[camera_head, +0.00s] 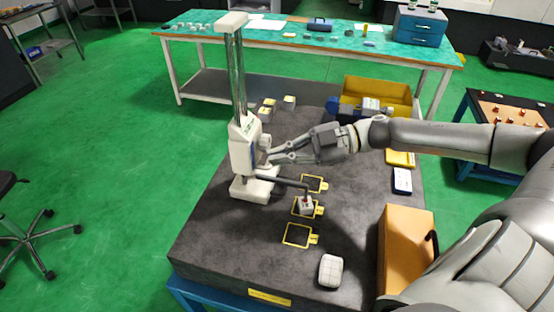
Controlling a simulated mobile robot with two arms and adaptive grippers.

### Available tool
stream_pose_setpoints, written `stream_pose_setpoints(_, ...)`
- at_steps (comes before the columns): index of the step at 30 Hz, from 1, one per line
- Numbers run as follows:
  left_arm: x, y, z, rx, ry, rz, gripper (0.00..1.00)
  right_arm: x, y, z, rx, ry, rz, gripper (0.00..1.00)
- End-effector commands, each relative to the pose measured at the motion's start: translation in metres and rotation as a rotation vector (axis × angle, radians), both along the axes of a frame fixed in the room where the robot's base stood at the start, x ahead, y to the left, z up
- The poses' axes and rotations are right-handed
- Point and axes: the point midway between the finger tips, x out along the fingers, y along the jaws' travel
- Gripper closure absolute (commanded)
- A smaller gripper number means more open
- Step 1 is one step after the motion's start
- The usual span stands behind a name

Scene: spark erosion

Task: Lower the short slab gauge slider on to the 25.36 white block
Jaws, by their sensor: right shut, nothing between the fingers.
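The slab gauge (237,75) stands upright on the dark slab, with a white base (254,189) and a tall bright column. Its white slider (243,145) sits low on the column. A dark arm (283,180) reaches right from the gauge, and its tip points down over a small white block (306,206). I cannot tell whether the tip touches the block. The block stands in the middle yellow-outlined square; its marking is too small to read. My right gripper (267,157) is shut and empty, beside the slider's right side; contact is unclear. My left gripper is out of view.
The dark slab (220,240) has two more yellow-outlined squares, a white rounded object (331,270) at the front and an orange box (405,245) at right. A yellow bin (378,92) and small blocks stand at the back. The slab's front left is clear.

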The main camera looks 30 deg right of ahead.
Motion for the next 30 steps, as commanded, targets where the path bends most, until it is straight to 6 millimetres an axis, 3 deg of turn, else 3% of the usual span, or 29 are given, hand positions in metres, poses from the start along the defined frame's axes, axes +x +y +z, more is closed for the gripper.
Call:
stream_pose_setpoints(11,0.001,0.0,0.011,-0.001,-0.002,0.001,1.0,0.018,-0.003,-0.031,0.002,-0.001,-0.001,1.0)
stream_pose_setpoints(24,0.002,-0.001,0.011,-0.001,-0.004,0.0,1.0,0.019,-0.004,-0.036,0.0,0.0,0.0,1.0)
stream_pose_setpoints(30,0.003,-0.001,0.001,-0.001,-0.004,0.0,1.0,0.023,-0.005,-0.054,0.0,0.0,0.0,1.0)
